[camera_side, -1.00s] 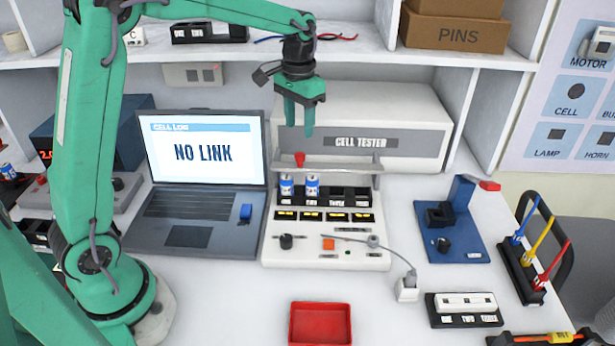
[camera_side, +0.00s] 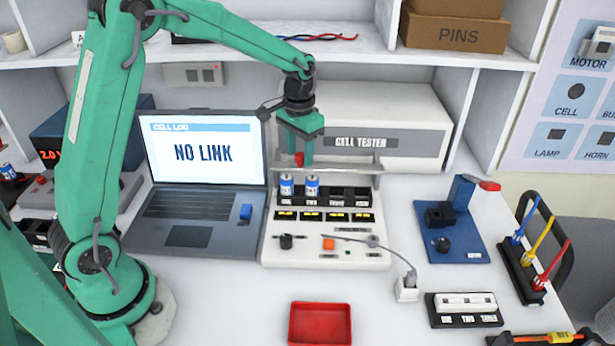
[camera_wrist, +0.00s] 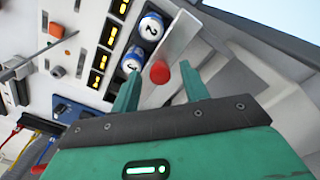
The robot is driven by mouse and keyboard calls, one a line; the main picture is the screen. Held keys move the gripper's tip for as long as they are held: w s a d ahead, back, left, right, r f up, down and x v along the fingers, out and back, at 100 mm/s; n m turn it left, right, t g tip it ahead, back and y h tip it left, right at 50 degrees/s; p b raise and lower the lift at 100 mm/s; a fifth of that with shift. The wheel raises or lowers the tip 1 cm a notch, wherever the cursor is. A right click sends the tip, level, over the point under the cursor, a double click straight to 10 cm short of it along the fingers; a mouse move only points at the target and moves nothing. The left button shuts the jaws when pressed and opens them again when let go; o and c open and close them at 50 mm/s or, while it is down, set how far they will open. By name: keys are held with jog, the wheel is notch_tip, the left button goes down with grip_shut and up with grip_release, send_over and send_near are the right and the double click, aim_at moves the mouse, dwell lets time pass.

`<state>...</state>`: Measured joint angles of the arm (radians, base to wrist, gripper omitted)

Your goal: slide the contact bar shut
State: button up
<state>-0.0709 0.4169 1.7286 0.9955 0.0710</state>
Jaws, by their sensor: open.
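The contact bar (camera_side: 347,168) is a pale grey strip on the cell tester (camera_side: 415,128), behind the row of cell slots. Its red knob (camera_side: 299,159) stands near its left end. In the wrist view the knob (camera_wrist: 160,72) shows between the fingertips, with the bar (camera_wrist: 170,45) running past it. My gripper (camera_side: 297,160) is open and lowered around the knob; I cannot tell whether a finger touches it. Two blue and white cells (camera_side: 312,186) stand upright in the two left slots, in front of the bar. The slots to their right look empty.
A laptop (camera_side: 204,178) reading NO LINK stands to the left. A blue fixture (camera_side: 450,228), a white plug block (camera_side: 407,289) and a red tray (camera_side: 320,323) surround the tester. The shelf (camera_side: 350,58) is above and behind the gripper.

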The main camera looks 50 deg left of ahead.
grip_shut()
jog(key=shift+s+d, duration=1.3)
jog(key=shift+d, duration=0.05)
grip_release()
jog(key=shift+r, duration=0.1)
notch_tip(320, 180, up, 8)
dwell(0.4)
